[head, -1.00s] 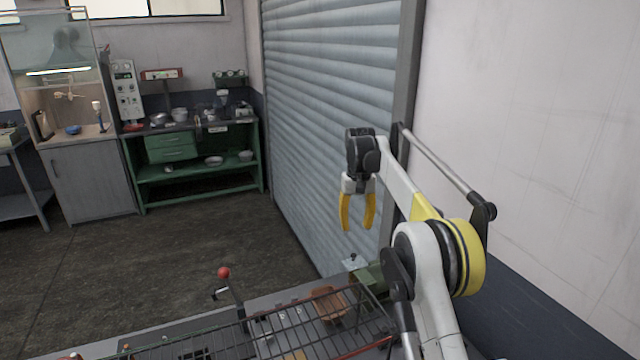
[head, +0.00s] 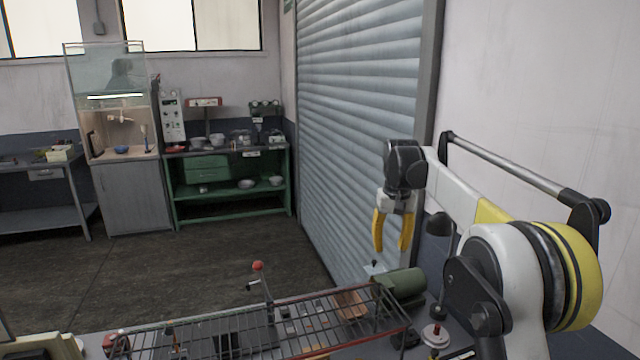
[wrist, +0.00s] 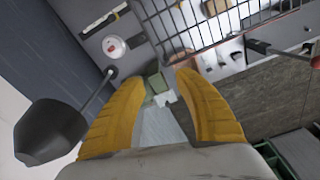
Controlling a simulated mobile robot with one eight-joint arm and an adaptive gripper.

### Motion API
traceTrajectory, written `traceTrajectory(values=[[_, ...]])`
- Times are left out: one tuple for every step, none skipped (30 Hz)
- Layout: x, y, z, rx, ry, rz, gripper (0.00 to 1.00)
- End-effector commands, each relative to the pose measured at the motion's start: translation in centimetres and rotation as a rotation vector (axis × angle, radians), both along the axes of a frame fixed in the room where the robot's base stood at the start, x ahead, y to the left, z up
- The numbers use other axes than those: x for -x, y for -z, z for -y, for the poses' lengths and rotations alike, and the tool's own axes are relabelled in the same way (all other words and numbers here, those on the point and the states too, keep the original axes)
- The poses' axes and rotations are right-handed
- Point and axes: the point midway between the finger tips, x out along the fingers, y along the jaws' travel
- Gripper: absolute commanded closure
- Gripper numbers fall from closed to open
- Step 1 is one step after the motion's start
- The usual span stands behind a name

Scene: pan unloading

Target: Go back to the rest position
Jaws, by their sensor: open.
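My gripper (head: 392,232) hangs in the air with its yellow fingers pointing down, above the bench and in front of the roller shutter. Its fingers are apart and nothing is between them. In the wrist view my gripper (wrist: 165,78) is also open and empty, with the bench below and beyond the fingertips.
A wire rack (head: 240,335) stands over the bench, with small items beneath. A green cylindrical machine (head: 402,287) and a red-knobbed lever (head: 258,267) are near it. The shutter (head: 360,120) is behind my arm. A green workbench (head: 230,217) stands far back; the floor between is clear.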

Motion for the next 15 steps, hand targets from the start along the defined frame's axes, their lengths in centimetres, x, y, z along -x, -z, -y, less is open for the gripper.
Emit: traceTrajectory(values=[[1.0,-0.3,0.0,-0.001,0.002,0.015,0.61],[1.6,-0.6,0.0,0.0,0.003,0.027,0.61],[2.6,-1.1,0.1,-0.001,0.004,0.042,0.61],[3.4,-1.4,0.1,-0.002,0.005,0.056,0.61],[4.4,-1.7,0.1,-0.002,0.006,0.07,0.61],[5.8,-2.1,0.1,-0.003,0.007,0.092,0.61],[6.9,-2.3,0.2,-0.003,0.009,0.108,0.61],[8.1,-2.4,0.2,-0.003,0.01,0.126,0.61],[9.7,-2.5,0.2,-0.004,0.012,0.148,0.61],[11.0,-2.5,0.2,-0.004,0.013,0.165,0.61],[12.3,-2.5,0.2,-0.005,0.014,0.182,0.61],[14.0,-2.3,0.3,-0.005,0.016,0.204,0.61],[15.4,-2.0,0.3,-0.006,0.017,0.222,0.61],[16.7,-1.8,0.3,-0.007,0.019,0.238,0.61],[18.6,-1.3,0.3,-0.007,0.02,0.261,0.61]])
